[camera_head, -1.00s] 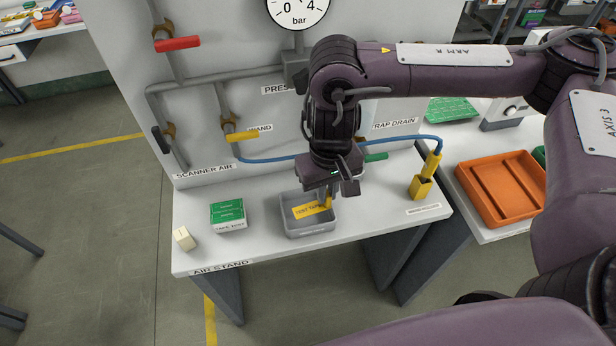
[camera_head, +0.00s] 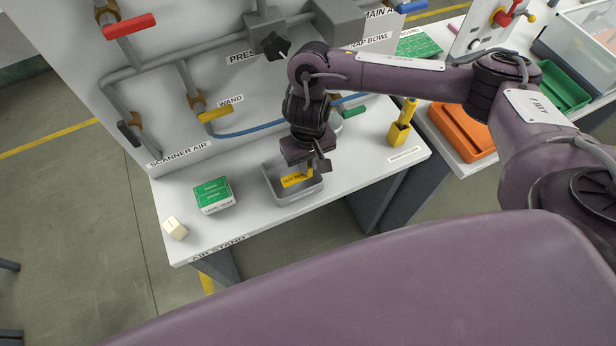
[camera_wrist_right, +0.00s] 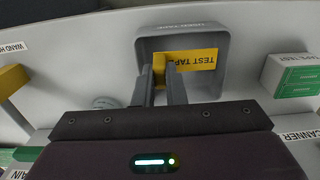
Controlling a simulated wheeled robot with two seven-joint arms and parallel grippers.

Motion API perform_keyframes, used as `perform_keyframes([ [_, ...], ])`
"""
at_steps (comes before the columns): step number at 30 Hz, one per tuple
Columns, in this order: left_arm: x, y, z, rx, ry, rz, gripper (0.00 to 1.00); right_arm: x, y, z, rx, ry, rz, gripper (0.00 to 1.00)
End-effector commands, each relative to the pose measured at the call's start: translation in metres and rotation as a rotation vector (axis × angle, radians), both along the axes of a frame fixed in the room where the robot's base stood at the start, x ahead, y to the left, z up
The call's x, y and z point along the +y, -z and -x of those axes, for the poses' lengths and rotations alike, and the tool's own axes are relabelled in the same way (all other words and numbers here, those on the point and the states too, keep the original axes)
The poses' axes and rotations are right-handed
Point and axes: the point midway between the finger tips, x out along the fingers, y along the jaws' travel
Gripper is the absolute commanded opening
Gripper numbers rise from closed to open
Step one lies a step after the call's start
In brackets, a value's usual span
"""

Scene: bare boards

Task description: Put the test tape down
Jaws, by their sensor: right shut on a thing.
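The test tape is a flat yellow strip with dark lettering (camera_head: 293,181). It also shows in the right wrist view (camera_wrist_right: 200,60). My right gripper (camera_head: 311,172) is shut on one end of it, with its fingers (camera_wrist_right: 165,66) reaching down into a small grey open tray (camera_head: 301,197). The tape lies within the tray's outline, its free end towards the tray's left side in the head view. I cannot tell whether it touches the tray floor. My left gripper is not in view.
Left of the tray on the white bench (camera_head: 240,222) are a green-and-white box (camera_head: 213,195) and a small cream block (camera_head: 175,228). Behind rises a panel with pipes and valve handles.

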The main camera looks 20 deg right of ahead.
Motion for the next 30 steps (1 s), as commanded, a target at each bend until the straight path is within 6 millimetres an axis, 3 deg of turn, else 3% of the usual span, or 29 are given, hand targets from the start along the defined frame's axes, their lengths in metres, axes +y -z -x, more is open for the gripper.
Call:
perform_keyframes([
  [1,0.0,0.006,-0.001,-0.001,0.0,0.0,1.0,0.0,0.013,0.002,0.005,0.002,-0.001,0.0],
  [7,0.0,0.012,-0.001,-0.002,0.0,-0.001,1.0,0.0,0.029,0.0,0.001,0.0,0.0,0.0],
  [14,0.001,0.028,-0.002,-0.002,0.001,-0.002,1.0,0.0,0.061,0.001,0.002,0.001,-0.001,0.0],
  [27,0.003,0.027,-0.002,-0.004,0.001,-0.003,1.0,-0.001,0.066,0.0,0.001,0.0,0.001,0.0],
  [28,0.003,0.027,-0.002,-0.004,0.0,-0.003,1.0,-0.001,0.066,0.0,0.0,-0.001,0.001,0.12],
  [30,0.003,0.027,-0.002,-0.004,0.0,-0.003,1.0,0.0,0.066,0.0,0.0,-0.001,0.001,0.21],
])
